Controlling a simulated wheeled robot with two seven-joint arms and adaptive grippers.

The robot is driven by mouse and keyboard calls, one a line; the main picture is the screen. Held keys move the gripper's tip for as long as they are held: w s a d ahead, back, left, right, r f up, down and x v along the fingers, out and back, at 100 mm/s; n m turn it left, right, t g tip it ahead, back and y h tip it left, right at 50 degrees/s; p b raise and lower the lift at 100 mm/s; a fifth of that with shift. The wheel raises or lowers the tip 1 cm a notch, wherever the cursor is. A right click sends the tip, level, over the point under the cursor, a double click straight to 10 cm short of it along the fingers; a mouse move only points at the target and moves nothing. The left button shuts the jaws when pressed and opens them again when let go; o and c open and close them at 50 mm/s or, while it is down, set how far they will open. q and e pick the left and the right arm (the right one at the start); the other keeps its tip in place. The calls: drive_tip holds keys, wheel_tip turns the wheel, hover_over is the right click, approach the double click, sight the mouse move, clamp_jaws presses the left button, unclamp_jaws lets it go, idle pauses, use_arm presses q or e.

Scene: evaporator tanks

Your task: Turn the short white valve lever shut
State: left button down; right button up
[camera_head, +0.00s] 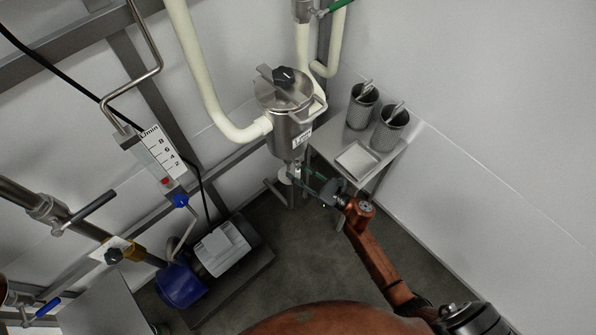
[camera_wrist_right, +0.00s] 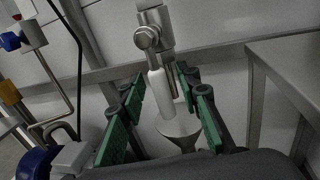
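The short white valve lever (camera_wrist_right: 160,88) hangs down from a metal valve (camera_wrist_right: 149,36) in the right wrist view. My right gripper (camera_wrist_right: 160,105) is open, with its green-padded fingers on either side of the lever and visible gaps to it. In the head view my right gripper (camera_head: 318,186) is just below and right of the steel vessel (camera_head: 290,100), by its bottom outlet; the lever is too small to make out there. My left gripper is in neither view.
A pale funnel-like piece (camera_wrist_right: 180,130) sits below the lever. A blue pump (camera_head: 181,286) stands at lower left.

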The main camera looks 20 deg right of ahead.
drive_tip(key=shift+c, duration=0.6)
clamp_jaws()
